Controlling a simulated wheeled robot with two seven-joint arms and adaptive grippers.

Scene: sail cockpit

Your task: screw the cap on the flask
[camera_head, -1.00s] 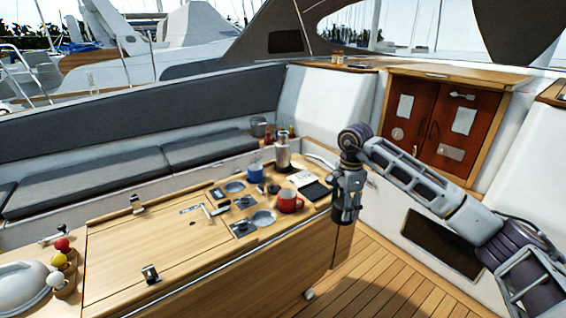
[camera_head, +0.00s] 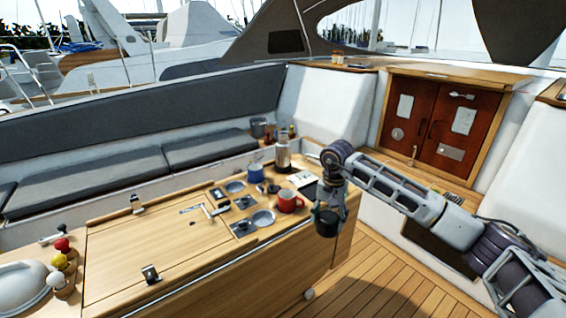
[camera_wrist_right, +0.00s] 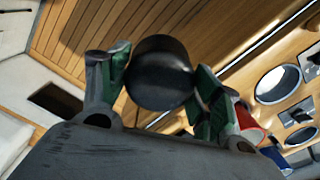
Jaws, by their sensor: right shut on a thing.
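The flask (camera_head: 283,155) appears to be the silver upright vessel near the far right end of the wooden table, behind the mugs. My right gripper (camera_head: 328,218) is beyond the table's right end, in front of and to the right of the flask and apart from it. It is shut on a dark, round, cap-like piece (camera_wrist_right: 162,72), held between its green finger pads in the right wrist view. I take this piece to be the cap. Its underside cannot be made out. My left gripper is not in view.
A red mug (camera_head: 287,203) and a blue mug (camera_head: 255,173) stand on the table (camera_head: 120,250) near the flask. Shallow metal dishes, a paper and small items lie around them. Three coloured knobs are at the front left. Open deck floor (camera_head: 375,285) is at the right.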

